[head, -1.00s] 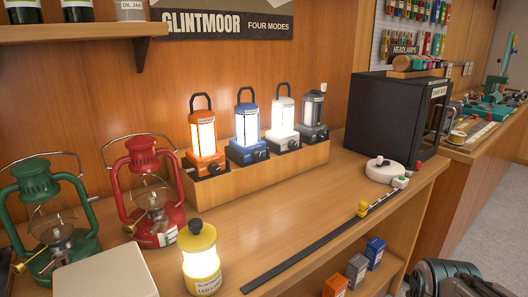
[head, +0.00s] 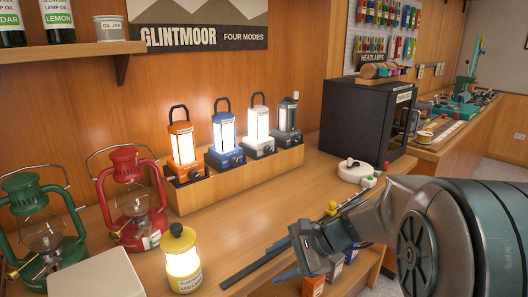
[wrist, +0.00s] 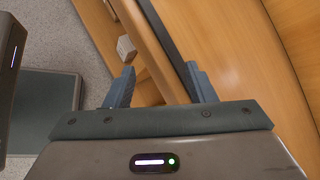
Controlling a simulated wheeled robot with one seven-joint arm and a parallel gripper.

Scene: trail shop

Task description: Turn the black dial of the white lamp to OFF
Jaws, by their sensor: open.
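The white lamp (head: 257,125) is lit and stands in the wooden rack, third from the left, between a blue lamp and a dark grey lamp. Its black dial (head: 267,149) is on the front of its base; its setting and markings are too small to read. My gripper (head: 279,260) is in front of the counter's front edge, below and apart from the white lamp. Its blue fingers are open and empty, and in the wrist view (wrist: 160,74) they are spread wide. The wrist view does not show the lamp.
An orange lamp (head: 182,145), a blue lamp (head: 224,135) and a grey lamp (head: 288,117) share the wooden rack (head: 235,181). A yellow lantern (head: 181,257) and a red lantern (head: 131,195) stand at left. A black cabinet (head: 360,120) stands right.

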